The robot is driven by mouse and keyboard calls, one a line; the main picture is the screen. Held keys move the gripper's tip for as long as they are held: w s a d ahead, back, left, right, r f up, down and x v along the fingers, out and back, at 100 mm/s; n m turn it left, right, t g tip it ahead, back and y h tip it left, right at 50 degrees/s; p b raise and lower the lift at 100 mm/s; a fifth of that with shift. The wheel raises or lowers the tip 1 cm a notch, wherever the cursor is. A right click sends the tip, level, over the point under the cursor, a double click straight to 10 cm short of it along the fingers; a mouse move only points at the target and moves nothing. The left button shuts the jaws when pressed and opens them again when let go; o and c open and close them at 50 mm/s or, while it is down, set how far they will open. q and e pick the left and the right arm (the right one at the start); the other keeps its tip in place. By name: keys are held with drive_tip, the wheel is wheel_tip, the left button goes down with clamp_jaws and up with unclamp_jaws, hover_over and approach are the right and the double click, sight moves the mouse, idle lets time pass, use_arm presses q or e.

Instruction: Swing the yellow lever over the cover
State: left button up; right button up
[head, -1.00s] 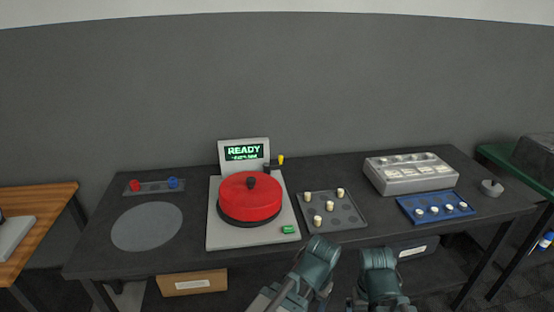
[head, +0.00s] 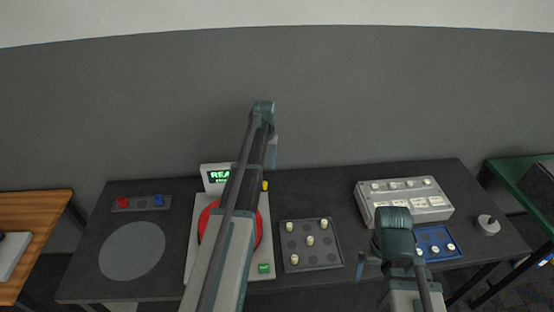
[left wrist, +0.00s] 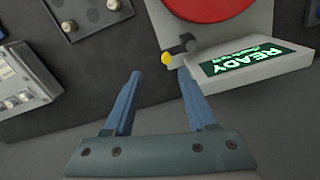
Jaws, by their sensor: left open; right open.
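The yellow-tipped lever (left wrist: 166,58) has a dark arm and pivot at the machine's corner, next to the screen. In the head view only its yellow tip (head: 265,185) shows, beside my arm. The red round cover (head: 258,228) sits on the grey machine (head: 189,265), mostly hidden behind my left arm; its edge shows in the left wrist view (left wrist: 205,6). My left gripper (left wrist: 160,74) is open and empty, the yellow tip lying between and just beyond its fingertips in that picture. In the head view it (head: 273,156) points down above the lever. My right gripper (head: 390,264) is open, over the table's front right.
The screen (head: 217,177) reads READY, partly covered by my arm. A grey tray with pegs (head: 323,260) stands right of the machine. A grey box (head: 440,212) and blue tray (head: 450,235) are further right. A grey disc (head: 132,250) lies left.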

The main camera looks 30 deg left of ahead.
sight(265, 182)
use_arm(q)
drive_tip(key=shift+w+a+r, duration=0.25)
drive_tip(key=shift+w+a, duration=0.15)
drive_tip(key=shift+a, duration=0.1)
drive_tip(key=shift+w+a+r, duration=0.25)
drive_tip(key=shift+w+a, duration=0.15)
drive_tip(key=shift+a, duration=0.05)
use_arm(e)
drive_tip(key=shift+w+d+r, duration=0.1)
drive_tip(key=shift+w+r, duration=0.3)
drive_tip(key=shift+r, duration=0.05)
use_arm(q)
drive_tip(key=shift+f, duration=0.1)
use_arm(e)
drive_tip(key=shift+f, duration=0.1)
use_arm(q)
wheel_tip(265, 182, down, 14)
drive_tip(key=b, duration=1.3)
drive_tip(key=shift+r+b, duration=0.2)
drive_tip(key=shift+b, duration=0.15)
use_arm(e)
wheel_tip(265, 182, down, 14)
drive_tip(key=shift+r, duration=0.25)
use_arm(q)
drive_tip(key=shift+c, duration=0.2)
clamp_jaws()
